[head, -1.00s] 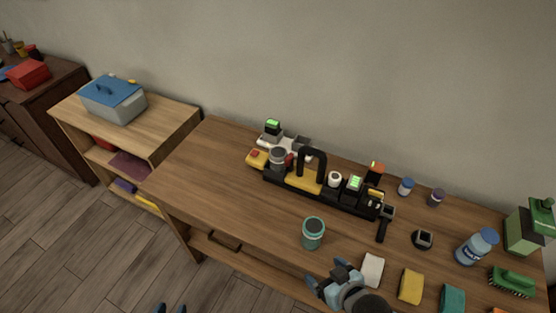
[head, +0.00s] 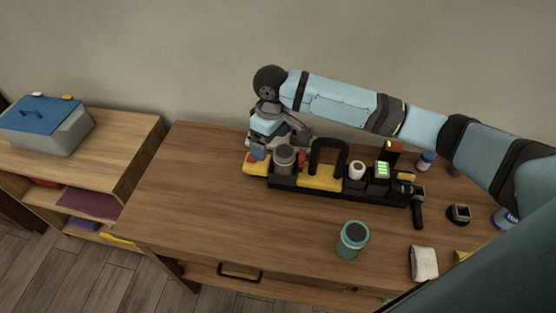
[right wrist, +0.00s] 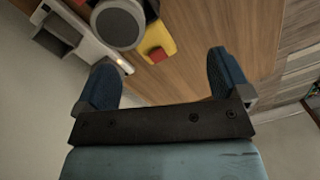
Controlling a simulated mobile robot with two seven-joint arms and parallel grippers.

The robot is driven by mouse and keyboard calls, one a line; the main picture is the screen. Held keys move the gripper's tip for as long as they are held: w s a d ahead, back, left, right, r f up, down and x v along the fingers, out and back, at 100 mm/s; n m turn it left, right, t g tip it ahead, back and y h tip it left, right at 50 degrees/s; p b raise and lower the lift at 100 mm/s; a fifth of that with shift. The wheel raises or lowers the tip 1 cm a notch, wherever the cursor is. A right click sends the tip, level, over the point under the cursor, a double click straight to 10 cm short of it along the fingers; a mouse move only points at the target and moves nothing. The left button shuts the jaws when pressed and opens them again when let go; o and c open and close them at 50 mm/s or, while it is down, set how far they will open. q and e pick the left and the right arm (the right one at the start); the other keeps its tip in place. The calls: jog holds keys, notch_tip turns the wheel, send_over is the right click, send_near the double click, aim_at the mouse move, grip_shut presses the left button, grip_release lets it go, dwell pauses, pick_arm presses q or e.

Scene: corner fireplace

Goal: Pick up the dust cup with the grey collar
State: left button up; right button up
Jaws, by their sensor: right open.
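The dust cup with the grey collar (head: 284,159) stands upright at the left end of a black caddy (head: 330,195). It also shows at the top of the right wrist view (right wrist: 120,23), as a round grey top. Another dust cup with a teal collar (head: 352,240) stands apart on the table, nearer the front. My right gripper (head: 278,140) is open, just behind and left of the grey-collared cup, and partly hides what is there. In the right wrist view its two blue fingers (right wrist: 163,80) are wide apart with nothing between them. My left gripper is out of view.
The caddy has a black handle (head: 328,152) close right of the cup. A yellow block with a red button (right wrist: 157,52) lies beside the cup, and a white and grey device (right wrist: 75,35) is behind. The left part of the wooden table (head: 195,185) is clear.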

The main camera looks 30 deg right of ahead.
aim_at(285, 158)
jog(key=w+d+r+h, duration=0.1)
jog(key=w+d+r, duration=0.1)
jog(key=d+r, duration=0.15)
jog(key=shift+g+h, duration=0.3)
jog(key=shift+g, duration=0.1)
jog(key=f, duration=0.4)
jog(key=s+f, duration=0.1)
jog(key=f, duration=0.4)
jog(key=d+f+b, duration=0.1)
jog(key=f, duration=0.4)
jog(key=shift+s+d, duration=0.1)
jog(key=shift+s, duration=0.2)
jog(key=shift+r, duration=0.1)
jog(key=c, duration=1)
